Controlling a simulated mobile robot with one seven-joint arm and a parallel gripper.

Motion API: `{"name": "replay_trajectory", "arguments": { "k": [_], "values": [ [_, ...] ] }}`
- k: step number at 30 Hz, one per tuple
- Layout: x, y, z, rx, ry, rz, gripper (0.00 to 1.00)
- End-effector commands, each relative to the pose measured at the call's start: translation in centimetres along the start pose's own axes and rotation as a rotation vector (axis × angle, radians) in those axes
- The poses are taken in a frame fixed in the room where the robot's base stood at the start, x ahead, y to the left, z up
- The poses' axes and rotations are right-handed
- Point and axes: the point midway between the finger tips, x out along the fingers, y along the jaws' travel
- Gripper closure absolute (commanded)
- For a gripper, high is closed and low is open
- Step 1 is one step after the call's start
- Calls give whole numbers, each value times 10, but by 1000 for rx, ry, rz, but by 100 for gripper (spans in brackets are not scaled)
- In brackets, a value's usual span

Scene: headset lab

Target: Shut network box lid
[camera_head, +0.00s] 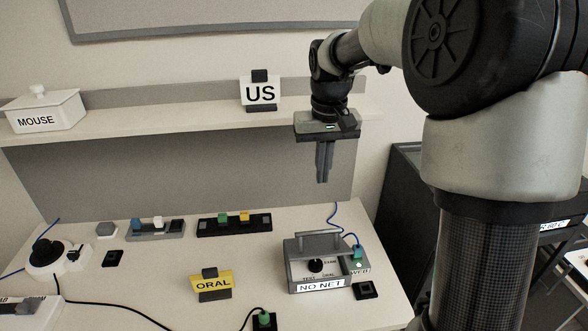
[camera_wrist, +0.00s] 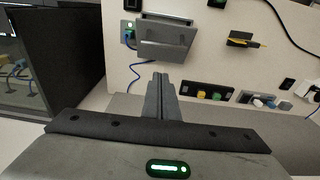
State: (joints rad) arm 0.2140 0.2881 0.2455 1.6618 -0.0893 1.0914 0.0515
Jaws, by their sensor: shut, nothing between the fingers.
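The network box (camera_head: 307,287) is a grey box labelled "NO NET" on the right part of the desk. In the wrist view the grey lid panel (camera_wrist: 165,49) shows beyond my fingers, hiding much of the box. My gripper (camera_head: 322,181) is shut and empty, pointing down above and behind the box, apart from it. My fingertips also show in the wrist view (camera_wrist: 158,78).
A shelf (camera_head: 190,122) with a "MOUSE" box (camera_head: 45,114) and a "US" sign (camera_head: 260,93) runs behind the desk. An "ORAL" sign (camera_head: 211,284) stands left of the box. A blue cable (camera_head: 337,217) reaches the box from behind. A dark cabinet (camera_head: 400,190) stands right.

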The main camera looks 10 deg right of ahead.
Motion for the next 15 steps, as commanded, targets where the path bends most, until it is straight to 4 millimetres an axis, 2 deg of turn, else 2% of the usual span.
{"name": "replay_trajectory", "arguments": {
  "k": [3,8,15],
  "values": [
    [12,1,-7,4,-12,-8,100],
    [29,1,-7,5,-17,-9,100],
    [79,0,-6,3,-17,-9,100]
  ]
}}
